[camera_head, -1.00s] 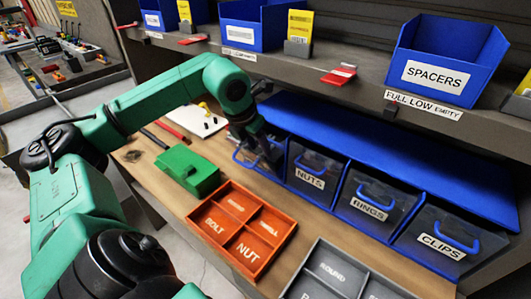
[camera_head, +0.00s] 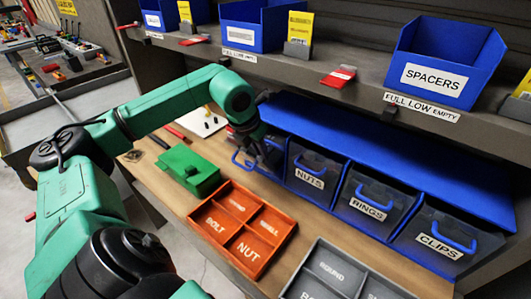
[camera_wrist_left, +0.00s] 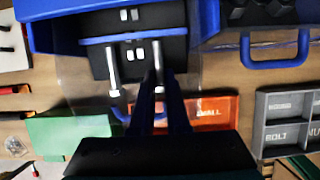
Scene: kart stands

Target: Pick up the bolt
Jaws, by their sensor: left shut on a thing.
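My left gripper (camera_head: 265,160) is at the leftmost blue bin, beside the nuts bin. In the left wrist view its dark fingers (camera_wrist_left: 159,88) come together over a dark bin, around a slim silver bolt (camera_wrist_left: 158,66). The fingers hide part of this bolt. Another silver bolt (camera_wrist_left: 112,66) lies to its left. I cannot tell whether the held bolt is clear of the bin. My right gripper is not in view.
The orange tray (camera_head: 243,229) with its bolt and nut compartments is in front of the bins. A green box (camera_head: 188,170) stands left of it, and a grey tray (camera_head: 318,258) right. Bins of nuts, rings and clips run rightward under the shelf.

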